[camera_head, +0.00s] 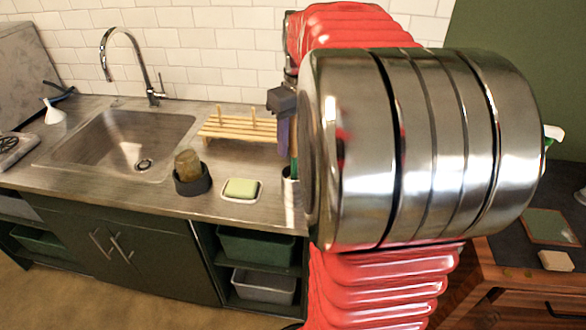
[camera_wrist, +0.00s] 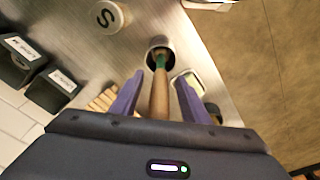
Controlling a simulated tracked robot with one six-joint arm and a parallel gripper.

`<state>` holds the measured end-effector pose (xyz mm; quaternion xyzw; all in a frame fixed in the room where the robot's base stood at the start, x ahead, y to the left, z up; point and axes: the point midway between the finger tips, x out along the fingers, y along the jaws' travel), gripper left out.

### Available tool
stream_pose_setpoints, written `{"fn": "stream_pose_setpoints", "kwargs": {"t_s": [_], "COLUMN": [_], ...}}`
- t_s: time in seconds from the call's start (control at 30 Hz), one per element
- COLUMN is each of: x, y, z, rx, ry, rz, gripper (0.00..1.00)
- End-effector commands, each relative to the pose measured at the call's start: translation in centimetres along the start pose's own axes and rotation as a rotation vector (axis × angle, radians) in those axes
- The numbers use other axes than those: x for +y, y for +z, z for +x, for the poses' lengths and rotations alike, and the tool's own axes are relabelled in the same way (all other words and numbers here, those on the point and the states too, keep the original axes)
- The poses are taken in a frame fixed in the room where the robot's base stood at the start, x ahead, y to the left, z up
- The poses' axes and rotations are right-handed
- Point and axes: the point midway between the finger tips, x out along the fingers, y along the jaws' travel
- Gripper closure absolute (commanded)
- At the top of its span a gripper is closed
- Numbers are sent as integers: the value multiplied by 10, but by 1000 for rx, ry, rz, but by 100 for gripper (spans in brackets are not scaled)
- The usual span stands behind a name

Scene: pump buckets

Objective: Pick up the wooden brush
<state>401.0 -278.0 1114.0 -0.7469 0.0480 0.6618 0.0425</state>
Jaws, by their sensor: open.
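The wooden brush (camera_wrist: 160,92) has a brown handle that points up toward the camera in the wrist view, with a green part below it. It stands in a small round metal cup (camera_wrist: 157,43). My gripper (camera_wrist: 159,79) is open, with one purple finger on each side of the handle. Gaps show between the handle and both fingers. In the head view my gripper (camera_head: 284,125) points down above the cup, partly hidden by my arm.
A wooden rack (camera_head: 237,128) stands behind the cup. A soap dish (camera_head: 241,190) with a yellow-green block and a dark holder (camera_head: 192,181) with an amber piece stand to the left. The sink (camera_head: 125,140) is further left. My large arm blocks the right side.

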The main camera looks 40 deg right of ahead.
Motion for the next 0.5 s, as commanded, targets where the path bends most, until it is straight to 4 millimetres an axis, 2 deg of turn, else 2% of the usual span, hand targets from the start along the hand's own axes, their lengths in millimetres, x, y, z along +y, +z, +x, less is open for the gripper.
{"fn": "stream_pose_setpoints", "kwargs": {"t_s": [0.23,0.5], "x": [0,0], "y": [0,0], "z": [0,0], "rx": [0,0], "ry": [0,0], "rz": [0,0], "gripper": [58,77]}}
